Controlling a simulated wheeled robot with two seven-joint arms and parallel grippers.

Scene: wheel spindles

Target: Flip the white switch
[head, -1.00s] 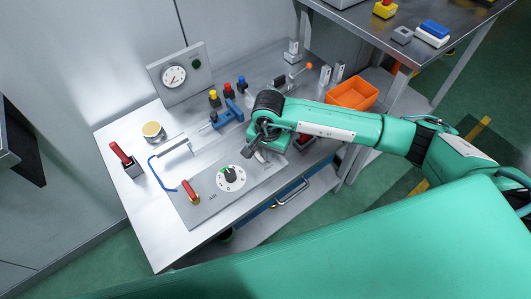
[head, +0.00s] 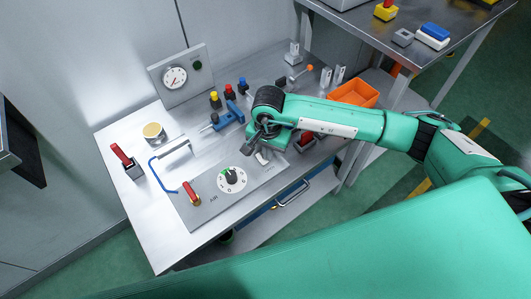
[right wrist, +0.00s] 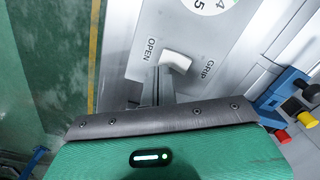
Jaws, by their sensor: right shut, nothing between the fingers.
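The white switch (head: 262,158) is a small rocker on the grey panel plate (head: 207,208), right of the round dial. In the right wrist view the switch (right wrist: 175,61) sits between the printed words OPEN and GRIP. My right gripper (head: 248,151) is shut and empty, low over the plate just left of the switch. In the right wrist view its fingertips (right wrist: 159,75) are at the switch's near edge, on the OPEN side. I cannot tell whether they touch it. My left gripper is not in view.
On the plate are a black-and-white dial (head: 231,179) and a red-handled valve (head: 191,193). A gauge panel (head: 179,75) stands behind. A blue clamp (head: 228,116) and coloured buttons are beyond my gripper. An orange bin (head: 353,93) is at the right.

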